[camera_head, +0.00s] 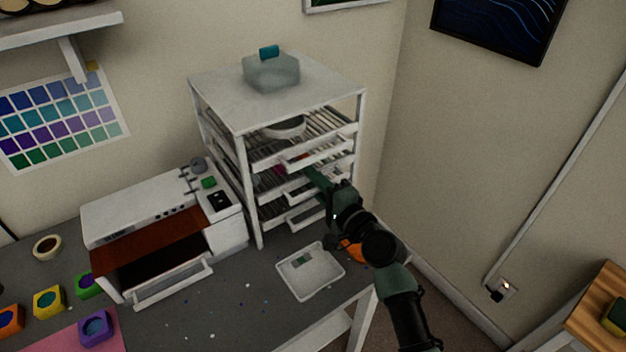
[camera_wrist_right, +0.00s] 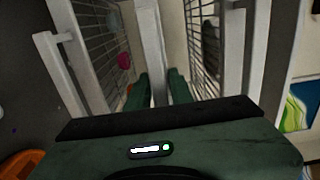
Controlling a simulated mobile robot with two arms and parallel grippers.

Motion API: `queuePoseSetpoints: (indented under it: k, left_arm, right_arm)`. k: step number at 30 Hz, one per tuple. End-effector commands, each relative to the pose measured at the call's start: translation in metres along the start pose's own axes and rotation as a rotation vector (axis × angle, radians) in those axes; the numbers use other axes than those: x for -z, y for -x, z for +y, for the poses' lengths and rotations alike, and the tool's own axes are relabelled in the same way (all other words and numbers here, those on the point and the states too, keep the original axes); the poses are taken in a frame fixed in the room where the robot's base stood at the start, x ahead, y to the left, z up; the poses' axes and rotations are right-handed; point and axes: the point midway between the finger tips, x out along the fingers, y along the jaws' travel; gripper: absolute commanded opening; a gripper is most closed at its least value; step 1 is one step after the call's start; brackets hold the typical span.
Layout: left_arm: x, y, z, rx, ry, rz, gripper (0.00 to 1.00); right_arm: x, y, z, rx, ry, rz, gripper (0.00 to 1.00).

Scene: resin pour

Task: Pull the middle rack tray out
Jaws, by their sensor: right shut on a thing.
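A white rack (camera_head: 247,190) with several wire-grid trays stands at the back of the table. The middle tray (camera_head: 267,183) sits in the rack, with a pink object partly visible at its level. My right gripper (camera_head: 313,178) reaches in from the lower right and is shut at the front of this tray. In the right wrist view, my gripper's green fingers (camera_wrist_right: 160,90) are on either side of a white bar (camera_wrist_right: 150,45), apparently the tray's front handle. The exact contact is partly hidden. My left gripper is not in view.
The top tray (camera_head: 335,141) holds a round white dish (camera_head: 284,127). A translucent container (camera_head: 272,74) stands on the rack. A white machine (camera_head: 165,225) is close to the rack's left.

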Motion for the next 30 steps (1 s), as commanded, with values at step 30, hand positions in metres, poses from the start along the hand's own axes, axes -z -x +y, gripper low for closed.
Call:
queuePoseSetpoints:
  k: [30]
  left_arm:
    - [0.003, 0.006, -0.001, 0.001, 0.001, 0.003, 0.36]
  right_arm:
    - [-0.001, 0.147, -0.001, 0.002, -0.002, -0.003, 0.00]
